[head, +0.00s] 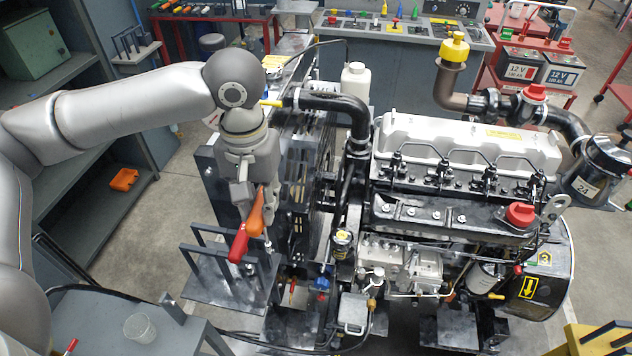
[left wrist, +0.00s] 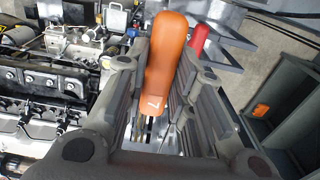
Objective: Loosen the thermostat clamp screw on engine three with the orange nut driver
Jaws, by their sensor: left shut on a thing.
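My left gripper (head: 262,188) is shut on the orange nut driver (head: 256,214). In the left wrist view the orange handle (left wrist: 167,60) lies between the two fingers of the gripper (left wrist: 165,98). The driver is over the dark tool rack (head: 205,283), close beside a red-handled tool (head: 238,246); I cannot tell whether its shaft is clear of the rack. The clamp screw is too small to make out. My right gripper is not in view.
A grey table (head: 120,325) with a clear cup (head: 139,328) is at lower left. A white bottle (head: 355,80) stands behind the hose. A grey shelf unit (head: 85,165) is at left, with an orange object (head: 124,179) on it. A control console (head: 405,45) is behind the engine.

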